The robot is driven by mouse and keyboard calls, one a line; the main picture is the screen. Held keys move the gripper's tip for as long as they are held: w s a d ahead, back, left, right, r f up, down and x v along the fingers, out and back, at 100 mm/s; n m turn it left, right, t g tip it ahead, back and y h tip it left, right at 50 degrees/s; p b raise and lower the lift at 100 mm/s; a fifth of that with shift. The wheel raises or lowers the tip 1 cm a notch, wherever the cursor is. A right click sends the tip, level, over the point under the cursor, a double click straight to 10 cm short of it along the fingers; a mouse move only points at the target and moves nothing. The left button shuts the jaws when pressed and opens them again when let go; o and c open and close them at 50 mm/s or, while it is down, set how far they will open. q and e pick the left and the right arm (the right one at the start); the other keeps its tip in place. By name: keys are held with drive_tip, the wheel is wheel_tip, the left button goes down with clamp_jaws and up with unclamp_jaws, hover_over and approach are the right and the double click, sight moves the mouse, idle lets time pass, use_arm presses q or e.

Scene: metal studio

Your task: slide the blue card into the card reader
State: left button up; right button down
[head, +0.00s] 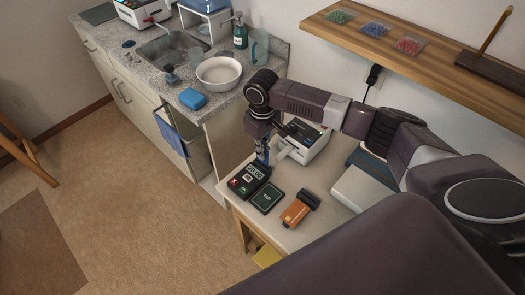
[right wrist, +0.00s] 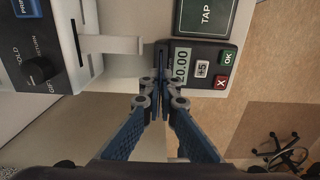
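The card reader (head: 248,180) lies on the small table, with a display, a red X key and a green OK key. It also shows in the right wrist view (right wrist: 205,68). My right gripper (head: 262,160) points down right beside the reader's edge. In the right wrist view its blue fingers (right wrist: 160,84) are closed together on a thin dark-blue strip, which looks like the blue card (right wrist: 161,62) seen edge-on. The strip's far end is at the reader's side; whether it is in a slot I cannot tell. My left gripper is out of view.
A dark TAP pad (head: 266,198) adjoins the reader, and an orange device (head: 297,209) lies to its right. A counter with a sink (head: 170,48) and a white bowl (head: 219,72) is at the back left.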

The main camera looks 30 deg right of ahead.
sight(262, 163)
drive_tip(key=shift+f+b, duration=0.4)
drive_tip(key=shift+f, duration=1.4)
idle(0.5)
drive_tip(key=c, duration=2.1)
unclamp_jaws()
wheel_tip(262, 163, up, 12)
